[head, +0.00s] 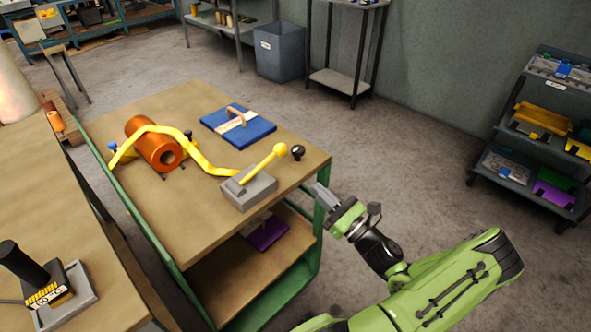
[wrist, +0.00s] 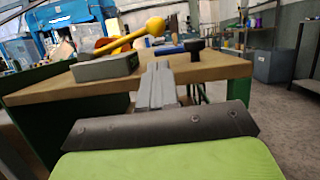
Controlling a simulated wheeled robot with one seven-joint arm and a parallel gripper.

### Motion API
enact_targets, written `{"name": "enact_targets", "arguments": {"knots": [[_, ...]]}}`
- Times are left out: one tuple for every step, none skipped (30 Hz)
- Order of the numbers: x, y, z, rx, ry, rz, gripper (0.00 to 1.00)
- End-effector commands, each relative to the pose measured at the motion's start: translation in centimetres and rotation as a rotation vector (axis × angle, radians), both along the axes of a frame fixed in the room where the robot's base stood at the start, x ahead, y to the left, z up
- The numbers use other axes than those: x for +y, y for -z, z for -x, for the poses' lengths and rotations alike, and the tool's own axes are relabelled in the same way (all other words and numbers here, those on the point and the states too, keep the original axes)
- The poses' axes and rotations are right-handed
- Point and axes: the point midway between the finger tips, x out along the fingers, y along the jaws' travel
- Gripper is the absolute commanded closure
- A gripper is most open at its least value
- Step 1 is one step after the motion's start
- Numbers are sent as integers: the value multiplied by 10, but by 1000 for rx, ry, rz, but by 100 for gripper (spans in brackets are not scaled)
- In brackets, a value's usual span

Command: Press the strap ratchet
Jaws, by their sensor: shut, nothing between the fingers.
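The strap ratchet (head: 250,188) is a grey block with a yellow lever ending in a round yellow knob (head: 280,149). It sits near the front right edge of the cart top, its lever tilted up to the right. A yellow strap (head: 195,152) runs from it over an orange cylinder (head: 152,142). In the wrist view the ratchet block (wrist: 105,67) is left of the fingers, with the lever (wrist: 130,39) above. My gripper (head: 322,192) is shut and empty, just off the cart's right edge, apart from the ratchet. It also shows in the wrist view (wrist: 158,68).
A blue pad with a handle (head: 238,127) lies at the cart's back. A small black knob (head: 298,152) stands near the right edge. The green cart frame (head: 318,235) is close to my gripper. A bench (head: 40,190) stands left.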

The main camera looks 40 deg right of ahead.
Motion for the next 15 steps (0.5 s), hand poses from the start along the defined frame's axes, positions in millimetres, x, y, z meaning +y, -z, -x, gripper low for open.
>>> {"name": "enact_targets", "arguments": {"knots": [[0, -1, 0, 0, -2, 2, 100], [0, -1, 0, 1, -2, 2, 100], [1, -1, 0, 1, -2, 3, 100], [1, -1, -1, 2, -2, 3, 100], [1, -1, -1, 2, -3, 3, 100], [1, -1, -1, 2, -4, 3, 100], [1, -2, -3, 2, -4, 3, 100], [1, -2, -5, 2, -6, 5, 100], [2, -3, -9, 1, -8, 6, 100], [2, -4, -13, 2, -8, 6, 100], [3, -6, -18, 1, -9, 6, 100], [3, -8, -26, 1, -10, 6, 100], [4, -9, -32, 2, -10, 7, 100], [4, -12, -38, 1, -11, 9, 100], [4, -14, -47, 2, -11, 9, 100]]}}
